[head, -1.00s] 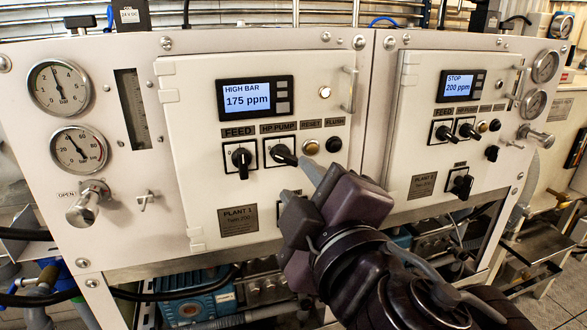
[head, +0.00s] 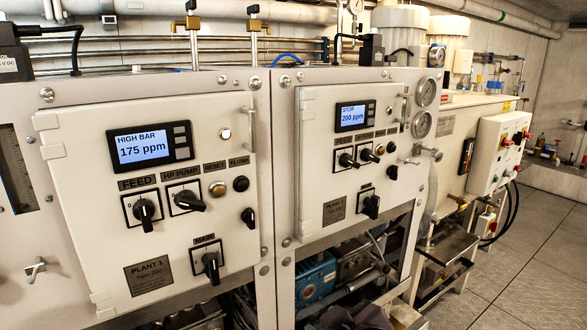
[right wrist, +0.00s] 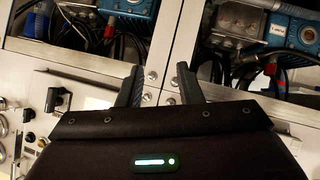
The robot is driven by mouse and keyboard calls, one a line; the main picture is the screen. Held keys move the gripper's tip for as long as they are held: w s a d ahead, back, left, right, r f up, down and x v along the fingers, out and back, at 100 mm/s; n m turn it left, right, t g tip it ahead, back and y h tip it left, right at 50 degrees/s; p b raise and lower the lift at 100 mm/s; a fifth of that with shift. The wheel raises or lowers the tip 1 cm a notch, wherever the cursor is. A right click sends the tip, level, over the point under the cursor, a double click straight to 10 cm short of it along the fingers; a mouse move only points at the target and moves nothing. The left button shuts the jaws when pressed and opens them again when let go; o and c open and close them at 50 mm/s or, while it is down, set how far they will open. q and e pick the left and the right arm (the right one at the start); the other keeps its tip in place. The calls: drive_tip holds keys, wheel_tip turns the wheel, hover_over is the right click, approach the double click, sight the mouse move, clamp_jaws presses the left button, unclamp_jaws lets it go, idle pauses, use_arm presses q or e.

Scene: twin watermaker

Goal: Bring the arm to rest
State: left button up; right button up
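My right arm shows only as a dark piece at the bottom edge of the head view, below the Plant 2 panel. In the right wrist view my right gripper (right wrist: 156,88) has its two dark fingers spread apart with nothing between them. Beyond it are the frame bars of the plant and the open lower bays. The Plant 1 panel (head: 80,235) shows HIGH BAR and 175 ppm on its display (head: 148,146). The Plant 2 panel (head: 325,180) shows STOP and 200 ppm. My left gripper is not in view.
Blue pumps (head: 315,278) and hoses sit in the lower bays. A metal valve handle (head: 427,152) sticks out at the right of Plant 2. A white box with red knobs (head: 498,150) stands farther right. The tiled floor (head: 540,250) at the right is clear.

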drive_tip(key=s+d+f+m+g+h, duration=0.1)
drive_tip(key=s+d+f+m+g, duration=0.1)
drive_tip(key=s+d+f, duration=0.4)
drive_tip(key=s+d+f+m+g+h, duration=0.1)
drive_tip(key=s+d+f+m+g, duration=0.2)
drive_tip(key=f, duration=0.5)
drive_tip(key=s+d+f+m+g+h, duration=0.1)
drive_tip(key=s+d+f+g+h, duration=0.1)
drive_tip(key=s+d+f, duration=0.5)
wheel_tip(320, 180, down, 32)
drive_tip(key=a+g, duration=0.1)
drive_tip(key=g, duration=0.1)
drive_tip(key=s+d+f+g, duration=0.1)
drive_tip(key=s+d+f, duration=0.2)
drive_tip(key=s+f, duration=1.3)
drive_tip(key=s, duration=0.3)
drive_tip(key=shift+s+f, duration=0.15)
drive_tip(key=shift+f, duration=0.25)
